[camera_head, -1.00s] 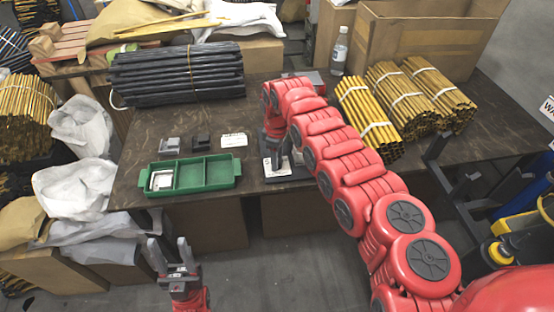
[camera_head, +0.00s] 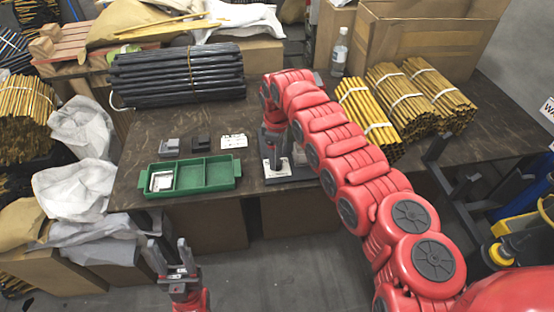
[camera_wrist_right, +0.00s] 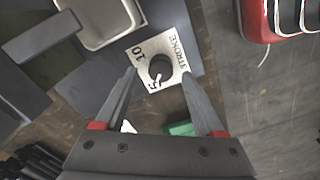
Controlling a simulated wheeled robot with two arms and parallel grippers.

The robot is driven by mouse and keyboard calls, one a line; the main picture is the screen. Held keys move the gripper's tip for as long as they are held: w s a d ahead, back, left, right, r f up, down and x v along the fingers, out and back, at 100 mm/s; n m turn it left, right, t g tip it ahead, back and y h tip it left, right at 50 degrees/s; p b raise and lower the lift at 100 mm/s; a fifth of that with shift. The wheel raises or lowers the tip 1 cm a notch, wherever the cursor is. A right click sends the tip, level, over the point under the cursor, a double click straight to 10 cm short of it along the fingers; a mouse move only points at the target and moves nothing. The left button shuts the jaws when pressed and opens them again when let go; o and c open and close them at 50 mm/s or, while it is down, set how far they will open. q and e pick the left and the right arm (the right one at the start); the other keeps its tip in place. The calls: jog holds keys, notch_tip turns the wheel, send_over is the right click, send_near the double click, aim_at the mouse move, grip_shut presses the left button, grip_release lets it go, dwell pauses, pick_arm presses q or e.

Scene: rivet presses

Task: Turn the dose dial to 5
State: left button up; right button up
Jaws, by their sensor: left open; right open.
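In the right wrist view a black round dial knob (camera_wrist_right: 161,67) sits on a white plate (camera_wrist_right: 146,47) printed with "STROKE", "10" and "5". A short white mark shows at the knob's edge, near the "5". My right gripper (camera_wrist_right: 158,76) is open, its two fingers on either side of the knob. I cannot tell whether they touch it. In the head view the white plate (camera_head: 277,168) shows small on the press base, and my right arm hides most of the press. My left gripper (camera_head: 168,242) is open and empty, low in front of the table.
A green tray (camera_head: 190,188) with compartments stands on the table, left of the press. Small grey and black blocks and a white card (camera_head: 234,141) lie behind it. Bundles of black rods (camera_head: 178,72) and brass tubes (camera_head: 368,115) lie further back.

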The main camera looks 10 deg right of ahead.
notch_tip(320, 180, up, 15)
dwell(0.6)
